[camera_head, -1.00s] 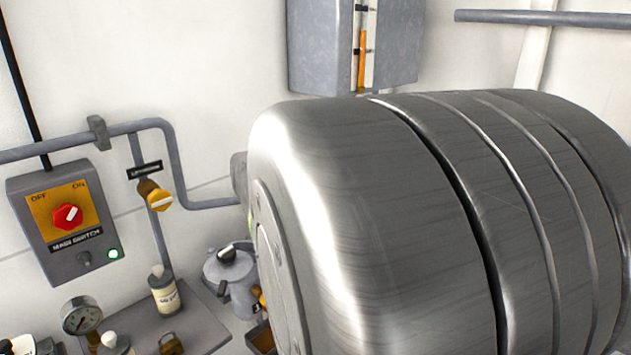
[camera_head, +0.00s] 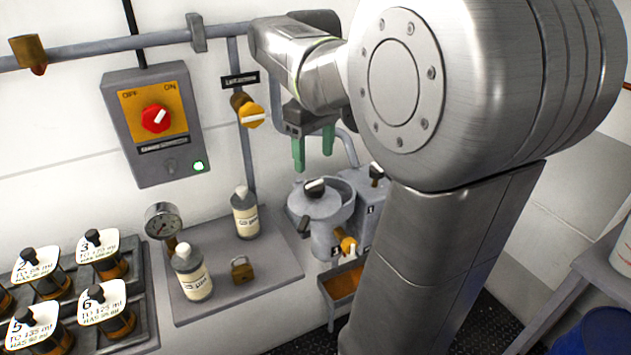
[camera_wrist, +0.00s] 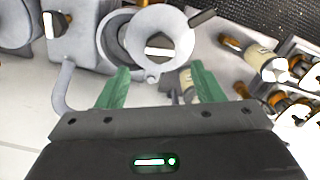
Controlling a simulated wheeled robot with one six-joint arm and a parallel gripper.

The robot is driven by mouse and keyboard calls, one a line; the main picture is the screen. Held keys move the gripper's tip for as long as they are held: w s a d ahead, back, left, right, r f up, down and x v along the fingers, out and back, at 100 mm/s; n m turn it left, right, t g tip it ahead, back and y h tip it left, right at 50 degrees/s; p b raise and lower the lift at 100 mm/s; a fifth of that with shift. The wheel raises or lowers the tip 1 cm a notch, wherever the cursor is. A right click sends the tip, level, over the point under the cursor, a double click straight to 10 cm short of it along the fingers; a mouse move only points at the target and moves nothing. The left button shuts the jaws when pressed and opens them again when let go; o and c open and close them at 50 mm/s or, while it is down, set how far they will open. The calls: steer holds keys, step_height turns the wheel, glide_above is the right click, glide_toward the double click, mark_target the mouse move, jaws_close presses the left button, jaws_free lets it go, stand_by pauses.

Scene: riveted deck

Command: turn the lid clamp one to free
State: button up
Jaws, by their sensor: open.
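A grey pot (camera_head: 318,212) stands by the wall, with a black knob (camera_head: 314,186) with a pale bar on its round lid. A second black knob (camera_head: 376,171) sits on the grey box (camera_head: 369,198) at right, which bears a small "1". I cannot tell for certain which knob is lid clamp one. My gripper (camera_head: 313,148) is open and empty, its green fingers pointing down above the pot. In the wrist view, the lid knob (camera_wrist: 158,46) lies beyond and between the fingertips (camera_wrist: 162,76), apart from them. The second knob (camera_wrist: 54,22) is at upper left.
A yellow valve handle (camera_head: 347,244) projects from the pot above a tray (camera_head: 342,284). A pipe (camera_head: 160,40) and a red switch (camera_head: 155,118) are on the wall. Bottles (camera_head: 245,214), a gauge (camera_head: 162,220) and a padlock (camera_head: 242,269) crowd the shelf at left.

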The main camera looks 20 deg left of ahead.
mark_target(315, 184)
step_height(315, 184, down, 7)
steer(key=shift+f, duration=0.1)
stand_by(0.3)
steer(key=c, duration=1)
